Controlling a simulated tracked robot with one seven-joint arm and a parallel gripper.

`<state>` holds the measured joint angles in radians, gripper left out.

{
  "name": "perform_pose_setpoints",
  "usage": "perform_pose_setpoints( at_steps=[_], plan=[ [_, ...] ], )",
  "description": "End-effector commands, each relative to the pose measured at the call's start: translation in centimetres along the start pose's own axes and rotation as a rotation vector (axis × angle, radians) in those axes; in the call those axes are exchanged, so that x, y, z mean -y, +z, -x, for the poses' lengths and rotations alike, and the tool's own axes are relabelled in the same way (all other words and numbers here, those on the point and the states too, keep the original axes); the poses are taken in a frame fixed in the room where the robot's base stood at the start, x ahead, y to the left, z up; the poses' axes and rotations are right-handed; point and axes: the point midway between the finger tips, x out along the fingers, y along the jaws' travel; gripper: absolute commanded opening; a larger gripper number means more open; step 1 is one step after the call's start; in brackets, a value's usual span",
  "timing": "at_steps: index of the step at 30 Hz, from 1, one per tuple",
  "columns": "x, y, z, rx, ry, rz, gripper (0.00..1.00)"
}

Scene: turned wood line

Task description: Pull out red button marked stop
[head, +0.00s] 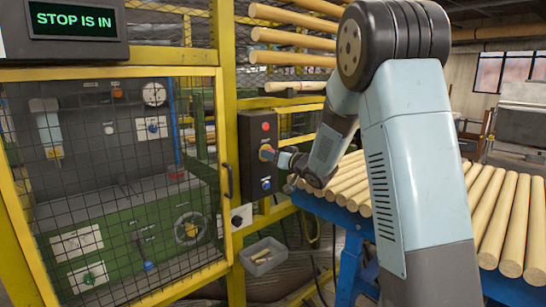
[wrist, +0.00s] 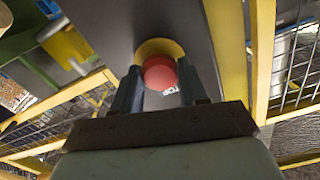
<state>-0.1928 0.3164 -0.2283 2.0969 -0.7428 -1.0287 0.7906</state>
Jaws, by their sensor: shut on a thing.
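The red stop button (wrist: 160,72) is a round knob in front of a yellow collar (wrist: 152,46) in the wrist view. My gripper (wrist: 159,82) is shut on it, one finger at each side. In the head view my gripper (head: 277,156) reaches the dark control box (head: 257,180) on the yellow post, at the yellow collar. There the button is mostly hidden by my gripper. A display (head: 74,20) at the top left reads "STOP IS IN" in green.
A small red light (head: 265,126) sits above the button on the box. A yellow-framed mesh door (head: 110,190) is at the left. Turned wood rods (head: 490,215) lie on a blue stand (head: 350,265) below my arm. A grey bin (head: 263,256) sits low beneath the box.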

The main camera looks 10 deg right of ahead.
Motion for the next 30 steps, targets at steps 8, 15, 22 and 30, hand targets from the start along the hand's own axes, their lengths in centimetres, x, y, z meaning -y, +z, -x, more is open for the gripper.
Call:
perform_pose_setpoints(
  at_steps=[8, 15, 22, 30],
  plan=[
    [-0.1, 0.0, 0.0, 0.000, 0.002, 0.000, 0.00],
    [-0.2, -0.1, 0.8, -0.001, 0.004, 0.000, 0.00],
    [-0.2, 0.0, 1.9, 0.000, 0.003, 0.001, 0.00],
    [-0.2, 0.1, 2.0, 0.001, 0.005, 0.000, 0.49]
  ],
)
